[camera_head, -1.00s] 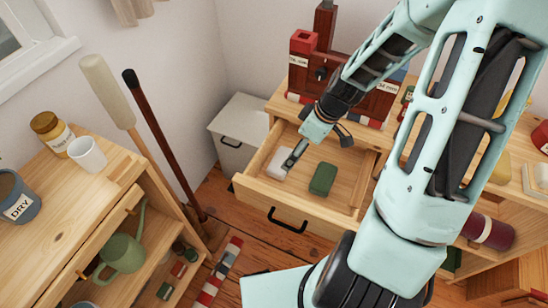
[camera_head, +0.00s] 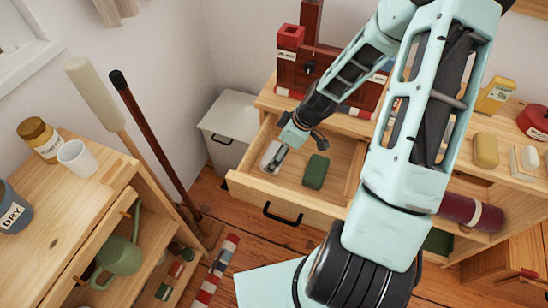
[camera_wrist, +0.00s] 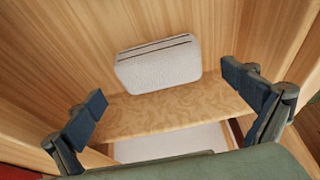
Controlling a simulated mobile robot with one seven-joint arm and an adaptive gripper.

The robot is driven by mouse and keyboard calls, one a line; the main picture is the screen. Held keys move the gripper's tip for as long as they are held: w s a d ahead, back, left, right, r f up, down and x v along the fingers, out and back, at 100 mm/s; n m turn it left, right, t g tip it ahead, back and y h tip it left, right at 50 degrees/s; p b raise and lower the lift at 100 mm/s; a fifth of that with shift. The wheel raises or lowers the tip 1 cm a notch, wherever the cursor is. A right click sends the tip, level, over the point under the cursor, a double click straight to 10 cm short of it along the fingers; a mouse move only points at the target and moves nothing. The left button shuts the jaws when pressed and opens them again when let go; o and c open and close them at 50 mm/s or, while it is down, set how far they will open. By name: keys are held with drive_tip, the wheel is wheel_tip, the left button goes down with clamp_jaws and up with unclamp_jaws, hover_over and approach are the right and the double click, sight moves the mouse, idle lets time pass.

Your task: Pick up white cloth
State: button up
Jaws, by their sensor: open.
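The white cloth (camera_wrist: 158,66) is a small folded pad lying in the open wooden drawer. In the head view the cloth (camera_head: 271,157) is at the drawer's left end, partly hidden by my gripper (camera_head: 282,153). In the wrist view my gripper (camera_wrist: 172,110) is open, with its two dark finger pads wide apart. The cloth appears beyond the fingertips, roughly between them, and nothing is held. The open drawer (camera_head: 275,195) has a black handle on its front.
A dark green folded item (camera_head: 316,171) lies in the drawer right of the cloth. The drawer walls stand close around my gripper. A red wooden structure (camera_head: 291,71) stands on the dresser top behind. A grey-white cabinet (camera_head: 228,125) is to the left.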

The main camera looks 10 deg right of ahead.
sight(274, 154)
drive_tip(key=shift+x, duration=1.55)
drive_tip(key=c, duration=1.3)
